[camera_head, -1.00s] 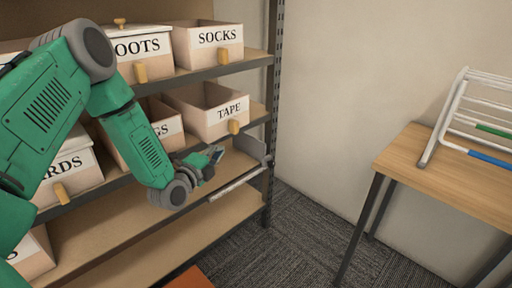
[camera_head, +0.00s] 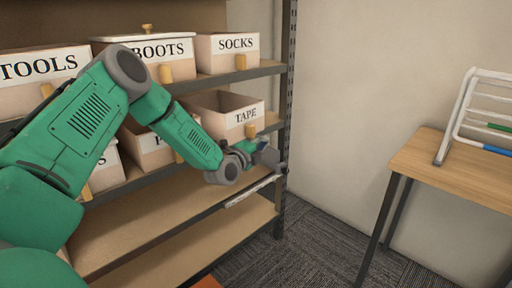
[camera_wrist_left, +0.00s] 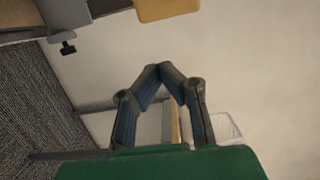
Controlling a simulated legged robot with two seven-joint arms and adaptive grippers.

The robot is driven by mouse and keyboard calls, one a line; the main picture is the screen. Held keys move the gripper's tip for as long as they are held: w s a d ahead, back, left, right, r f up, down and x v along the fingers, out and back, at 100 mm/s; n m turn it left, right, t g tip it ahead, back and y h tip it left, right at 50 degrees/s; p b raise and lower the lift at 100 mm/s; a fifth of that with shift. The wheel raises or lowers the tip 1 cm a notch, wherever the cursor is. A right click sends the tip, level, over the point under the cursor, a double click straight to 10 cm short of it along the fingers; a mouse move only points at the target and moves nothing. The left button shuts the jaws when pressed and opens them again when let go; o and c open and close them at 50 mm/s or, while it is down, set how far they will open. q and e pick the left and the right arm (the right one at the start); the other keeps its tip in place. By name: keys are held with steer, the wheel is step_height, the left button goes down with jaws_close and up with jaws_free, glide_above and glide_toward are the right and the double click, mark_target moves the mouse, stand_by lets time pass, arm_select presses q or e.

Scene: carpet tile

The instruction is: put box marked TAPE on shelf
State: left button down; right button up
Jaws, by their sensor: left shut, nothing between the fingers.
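The open-topped box marked TAPE (camera_head: 225,114) stands upright at the right end of the middle shelf (camera_head: 150,178). Its front carries a yellow pull (camera_head: 251,130). My left gripper (camera_head: 262,147) is just below and in front of that pull, apart from the box as far as I can tell. In the left wrist view, the gripper's two fingers (camera_wrist_left: 159,70) meet at their tips with nothing between them. A yellow block, apparently the pull (camera_wrist_left: 166,9), shows at the top there. My right gripper is not in view.
Boxes marked TOOLS (camera_head: 40,68), BOOTS (camera_head: 150,48) and SOCKS (camera_head: 236,43) stand on the shelf above. A pale bar (camera_head: 253,191) lies by the lower shelf's edge, close to my gripper. A wooden table (camera_head: 455,170) with a white rack (camera_head: 490,110) stands right.

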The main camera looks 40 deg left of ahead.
mark_target(249, 137)
arm_select(q)
steer(key=a, duration=0.3)
steer(key=shift+a+f+b, duration=0.1)
steer(key=shift+a+b, duration=0.2)
steer(key=shift+b, duration=0.05)
steer(key=shift+w+a+p, duration=0.2)
steer(key=shift+a+p, duration=0.1)
steer(key=shift+a, duration=1.2)
